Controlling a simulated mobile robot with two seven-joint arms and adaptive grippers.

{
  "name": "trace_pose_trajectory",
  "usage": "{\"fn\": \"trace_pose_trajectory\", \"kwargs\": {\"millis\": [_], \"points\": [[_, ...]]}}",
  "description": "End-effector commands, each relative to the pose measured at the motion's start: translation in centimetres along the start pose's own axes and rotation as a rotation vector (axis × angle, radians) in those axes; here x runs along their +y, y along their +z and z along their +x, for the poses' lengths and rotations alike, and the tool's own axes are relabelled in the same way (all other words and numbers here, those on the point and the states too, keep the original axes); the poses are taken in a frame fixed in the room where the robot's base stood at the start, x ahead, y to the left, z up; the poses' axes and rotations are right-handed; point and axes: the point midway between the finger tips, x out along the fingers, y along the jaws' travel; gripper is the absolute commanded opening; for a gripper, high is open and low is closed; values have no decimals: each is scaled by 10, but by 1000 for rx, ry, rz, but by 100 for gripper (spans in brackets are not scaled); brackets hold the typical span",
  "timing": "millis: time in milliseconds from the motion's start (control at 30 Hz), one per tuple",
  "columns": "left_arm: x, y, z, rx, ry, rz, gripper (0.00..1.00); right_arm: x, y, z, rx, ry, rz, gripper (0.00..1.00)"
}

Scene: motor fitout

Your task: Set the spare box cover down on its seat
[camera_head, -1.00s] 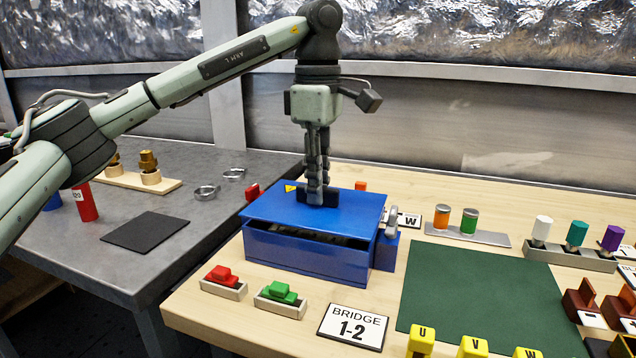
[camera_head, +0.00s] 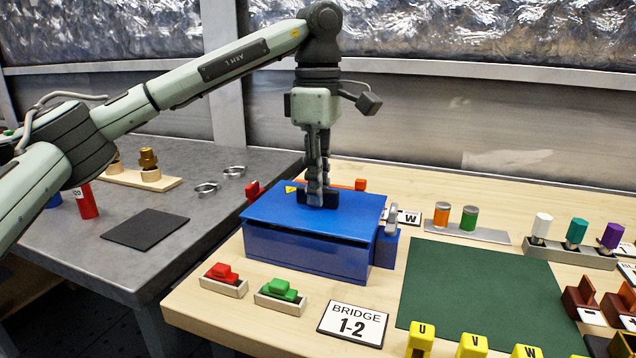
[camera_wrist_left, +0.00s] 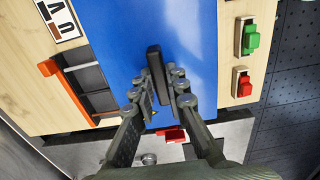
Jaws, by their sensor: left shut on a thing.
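The blue box cover (camera_head: 275,208) lies over the blue box (camera_head: 305,252) on the wooden table and looks nearly level. My left gripper (camera_head: 319,202) points straight down and is shut on the cover's black handle. The wrist view shows my left fingers (camera_wrist_left: 163,99) on both sides of the black handle (camera_wrist_left: 155,75), with the blue cover (camera_wrist_left: 120,30) beneath. Whether the cover's far edge touches the box is hidden. My right gripper is not in view.
Red and green blocks in small trays (camera_head: 280,295) stand in front of the box, beside the BRIDGE 1-2 sign (camera_head: 353,324). A green mat (camera_head: 480,300) lies to the right. A grey lever (camera_head: 391,216) stands at the box's right side. A grey table (camera_head: 120,265) adjoins on the left.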

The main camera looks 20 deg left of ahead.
Motion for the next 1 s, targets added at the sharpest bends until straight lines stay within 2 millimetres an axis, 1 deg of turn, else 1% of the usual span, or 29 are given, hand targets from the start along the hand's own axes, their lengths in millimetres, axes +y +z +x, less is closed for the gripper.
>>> {"fn": "trace_pose_trajectory", "kwargs": {"millis": [367,400,567,600,867,967,1000], "points": [[0,0,9,-1,2,0,0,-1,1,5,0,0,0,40],[0,0,9,-1,2,0,16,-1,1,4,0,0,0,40],[0,0,8,-1,1,0,35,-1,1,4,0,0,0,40],[0,0,9,-1,1,0,37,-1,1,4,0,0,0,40],[0,0,9,1,-1,0,37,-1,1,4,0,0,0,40],[0,0,3,0,0,0,37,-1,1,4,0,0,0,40],[0,0,-2,0,1,0,37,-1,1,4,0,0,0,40]]}}
